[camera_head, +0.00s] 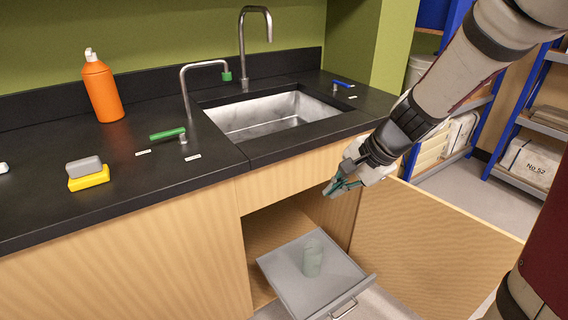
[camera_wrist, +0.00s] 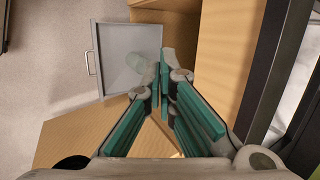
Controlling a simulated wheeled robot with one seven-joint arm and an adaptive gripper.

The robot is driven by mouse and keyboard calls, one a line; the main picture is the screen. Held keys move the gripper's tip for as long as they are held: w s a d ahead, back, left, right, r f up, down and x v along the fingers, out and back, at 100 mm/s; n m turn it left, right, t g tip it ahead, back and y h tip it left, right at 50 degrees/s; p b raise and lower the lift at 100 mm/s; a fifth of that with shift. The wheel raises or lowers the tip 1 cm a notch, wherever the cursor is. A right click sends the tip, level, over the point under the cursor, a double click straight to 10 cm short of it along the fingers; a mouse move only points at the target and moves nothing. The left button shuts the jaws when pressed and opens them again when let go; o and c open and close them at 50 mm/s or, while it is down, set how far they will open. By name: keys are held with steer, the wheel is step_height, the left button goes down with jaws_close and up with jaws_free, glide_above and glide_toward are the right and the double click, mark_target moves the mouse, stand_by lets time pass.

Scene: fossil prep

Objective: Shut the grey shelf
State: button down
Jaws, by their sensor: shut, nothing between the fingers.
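The grey shelf (camera_head: 290,278) is a pull-out tray that sticks out of the open cabinet under the sink. Its metal handle (camera_head: 344,308) is on the front edge. A translucent greenish cup (camera_head: 313,258) stands on it. The shelf (camera_wrist: 115,75), its handle (camera_wrist: 91,63) and the cup (camera_wrist: 136,63) also show in the wrist view. My gripper (camera_head: 335,188) is shut and empty, above and to the right of the shelf, apart from it. It shows in the wrist view (camera_wrist: 168,60) with its green-padded fingers close together.
The cabinet door (camera_head: 432,232) stands wide open to the right of the shelf, below my arm. The black counter (camera_head: 220,170) with the sink (camera_head: 268,112) lies above the cabinet. Bare floor is visible in front of the shelf. Blue-framed racks (camera_head: 530,100) stand at the right.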

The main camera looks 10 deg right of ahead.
steer(key=w+d+f+m+b, duration=0.2)
steer(key=w+d+f+m, duration=0.15)
steer(key=f, duration=0.45)
steer(key=w+d+f+m+b, duration=0.25)
steer(key=d+f, duration=0.25)
steer(key=f, duration=0.3)
steer(key=s+d+f+m+g+h+b, duration=0.1)
steer(key=s+d+f+m+b, duration=0.3)
steer(key=f, duration=0.8)
steer(key=s+d+f+m+h+b, duration=0.15)
steer(key=d+f+m, duration=0.35)
steer(key=f, duration=0.6)
steer(key=s+d+f+m+g+b, duration=0.1)
steer(key=s+d+f+m+b, duration=0.3)
steer(key=f, duration=0.8)
steer(key=w+a+f+b, duration=0.1)
steer(key=w+f+b, duration=0.3)
steer(key=w+f, duration=0.3)
steer(key=shift+x, duration=1.15)
steer(key=shift+s+d, duration=0.1)
